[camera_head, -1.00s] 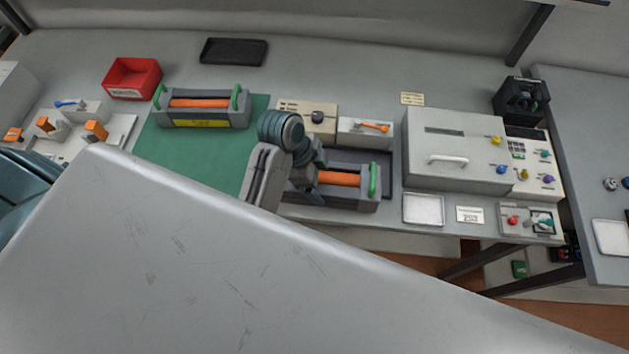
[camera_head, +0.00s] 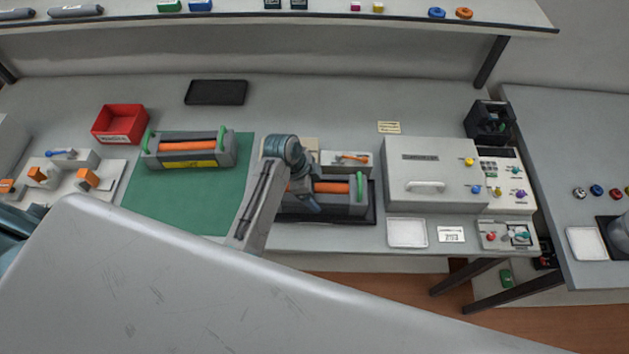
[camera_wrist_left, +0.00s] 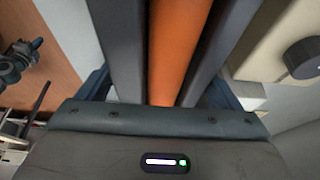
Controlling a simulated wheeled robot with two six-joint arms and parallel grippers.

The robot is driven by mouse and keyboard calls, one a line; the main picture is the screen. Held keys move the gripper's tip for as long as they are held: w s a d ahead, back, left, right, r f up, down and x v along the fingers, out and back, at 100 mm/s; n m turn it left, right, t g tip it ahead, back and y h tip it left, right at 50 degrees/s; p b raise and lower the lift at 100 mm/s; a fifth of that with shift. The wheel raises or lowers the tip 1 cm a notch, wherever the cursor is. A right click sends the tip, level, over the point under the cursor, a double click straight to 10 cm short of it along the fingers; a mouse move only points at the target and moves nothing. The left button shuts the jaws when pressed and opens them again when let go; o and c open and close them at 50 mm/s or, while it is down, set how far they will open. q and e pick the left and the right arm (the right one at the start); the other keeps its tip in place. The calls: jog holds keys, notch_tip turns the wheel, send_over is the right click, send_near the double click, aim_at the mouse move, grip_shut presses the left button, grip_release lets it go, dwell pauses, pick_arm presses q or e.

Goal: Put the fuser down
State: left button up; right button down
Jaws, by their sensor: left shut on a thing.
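My left gripper (camera_head: 305,192) is shut on a grey fuser (camera_head: 338,203) with an orange roller and a green handle at its right end. The gripper and wrist hide the fuser's left part. The fuser is over the dark tray (camera_head: 371,217), whose rim shows along its front and right; I cannot tell if it touches the tray floor. In the left wrist view the fuser's orange roller (camera_wrist_left: 180,45) and grey sides run between the fingers. A second fuser (camera_head: 190,160), with a yellow label, lies on the green mat (camera_head: 170,205). My right gripper is not in view.
Behind the held fuser are a beige box and a box with an orange lever (camera_head: 345,160). A large grey machine (camera_head: 435,175) and a white tray (camera_head: 407,233) stand to the right. A red bin (camera_head: 120,124) and a black tray (camera_head: 216,92) are farther back.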

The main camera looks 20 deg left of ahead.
pick_arm(q)
jog(key=shift+w, duration=0.1)
jog(key=o, duration=1.8)
jog(key=shift+o, duration=0.2)
jog(key=b+v, duration=0.3)
jog(key=v, duration=0.7)
jog(key=shift+a+r, duration=0.2)
jog(key=shift+r, duration=0.1)
jog(key=shift+s+a+r, duration=0.15)
jog(key=shift+s+r, duration=0.1)
jog(key=shift+r, duration=0.35)
jog(key=shift+s+f, duration=0.1)
